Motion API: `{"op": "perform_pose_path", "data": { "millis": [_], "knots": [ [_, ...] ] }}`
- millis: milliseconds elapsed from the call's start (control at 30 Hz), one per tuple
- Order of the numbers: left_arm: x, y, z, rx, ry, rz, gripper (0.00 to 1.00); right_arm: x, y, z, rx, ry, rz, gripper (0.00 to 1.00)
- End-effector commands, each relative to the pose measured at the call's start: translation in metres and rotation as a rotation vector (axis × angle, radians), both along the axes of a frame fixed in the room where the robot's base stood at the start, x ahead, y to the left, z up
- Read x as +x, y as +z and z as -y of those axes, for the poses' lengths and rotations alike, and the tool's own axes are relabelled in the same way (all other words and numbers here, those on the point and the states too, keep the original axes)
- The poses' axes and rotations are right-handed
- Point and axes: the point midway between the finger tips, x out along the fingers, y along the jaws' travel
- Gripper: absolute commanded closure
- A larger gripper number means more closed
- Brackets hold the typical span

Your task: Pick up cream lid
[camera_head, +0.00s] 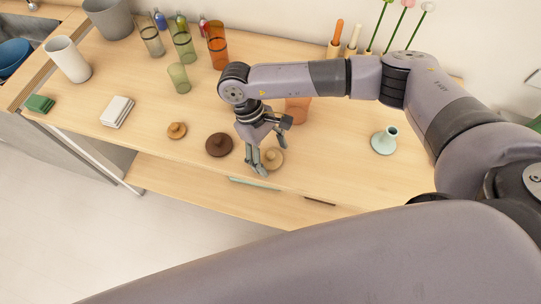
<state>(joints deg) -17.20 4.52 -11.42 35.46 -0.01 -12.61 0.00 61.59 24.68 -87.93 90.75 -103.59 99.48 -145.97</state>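The cream lid (275,158) is a round, pale tan lid with a small knob, lying near the front edge of the wooden top. My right gripper (268,157) points down over it, with fingers spread apart. Fingers at the lid's left side cover part of it, and another finger is at its upper right. I cannot tell whether they touch it. A dark brown lid (219,145) and a smaller orange-tan lid (176,130) lie to the left. My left gripper is not in view.
Glass tumblers (183,46) and an orange glass (217,50) stand at the back. A white stack (117,111) and a green block (39,103) lie left. A mint vase (385,140) stands right. My arm hides part of the wooden top (340,160).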

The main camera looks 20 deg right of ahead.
Motion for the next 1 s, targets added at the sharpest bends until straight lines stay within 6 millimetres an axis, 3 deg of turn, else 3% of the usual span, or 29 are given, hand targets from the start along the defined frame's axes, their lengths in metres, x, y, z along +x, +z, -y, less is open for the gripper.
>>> {"op": "perform_pose_path", "data": {
  "millis": [500, 833, 1000],
  "knots": [
    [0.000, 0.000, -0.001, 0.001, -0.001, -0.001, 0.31, 0.000, 0.001, 0.000, 0.000, 0.000, 0.000, 0.67],
    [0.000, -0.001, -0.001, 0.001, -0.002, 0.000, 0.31, 0.000, 0.003, 0.000, 0.001, 0.000, 0.001, 0.67],
    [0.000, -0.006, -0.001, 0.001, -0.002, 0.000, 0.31, 0.001, 0.018, 0.000, 0.003, 0.001, 0.003, 0.67]
  ]
}}
